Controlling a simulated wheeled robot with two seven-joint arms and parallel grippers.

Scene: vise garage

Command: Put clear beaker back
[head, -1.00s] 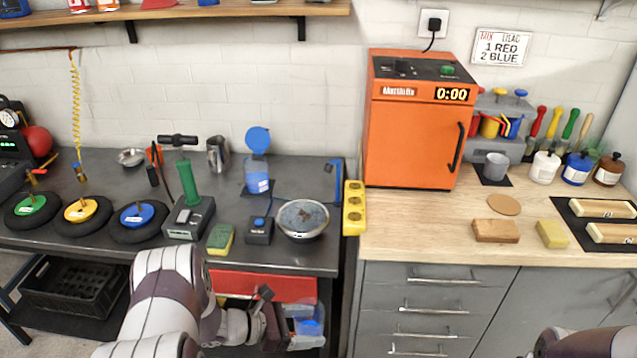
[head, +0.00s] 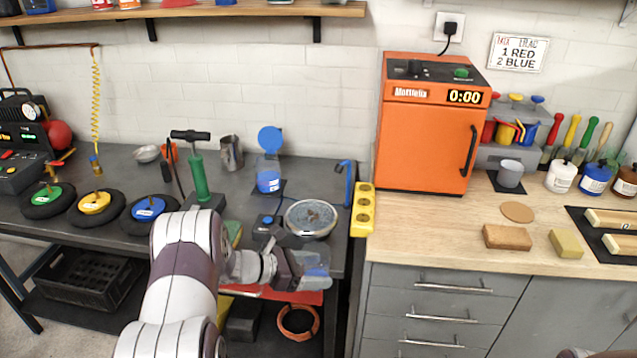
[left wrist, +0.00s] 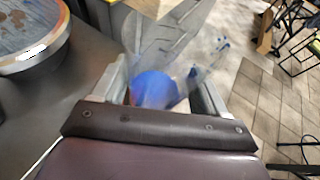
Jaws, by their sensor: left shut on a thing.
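The clear beaker (head: 314,264) is see-through and looks tilted on its side. It is held just in front of the dark bench's front edge. My left gripper (head: 296,268) is shut on it. In the left wrist view the clear beaker (left wrist: 180,55) shows blurred between the fingers (left wrist: 160,95). A round blue patch shows in or through it; I cannot tell which.
The dark bench (head: 350,225) holds a round-topped pan-like device (head: 310,217), a jar with a blue lid (head: 268,178), a green pump (head: 199,178) and wheels. A yellow strip (head: 362,210) stands at its right edge.

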